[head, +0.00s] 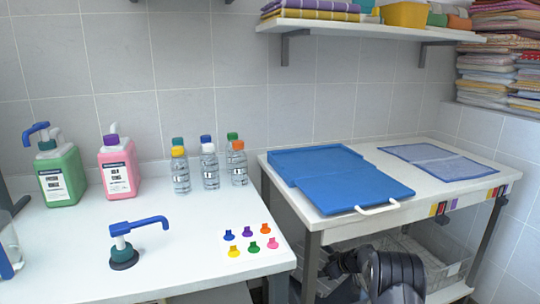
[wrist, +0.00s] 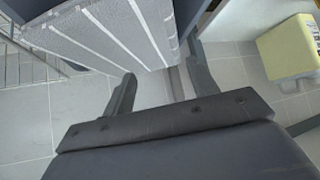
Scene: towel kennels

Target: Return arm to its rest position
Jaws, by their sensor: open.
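My gripper (wrist: 160,92) shows in the wrist view with its two dark fingers spread apart and nothing between them. Beyond the fingers are grey floor tiles and a hanging grey cloth with white stripes (wrist: 100,30). In the head view only dark links of my arm show at the bottom, in front of the right-hand table; the gripper itself cannot be seen there.
A white counter (head: 180,260) at left holds a green jug (head: 60,178), a pink jug (head: 118,168), several bottles and a blue-handled pump (head: 124,250). A yellow box (wrist: 290,50) stands right.

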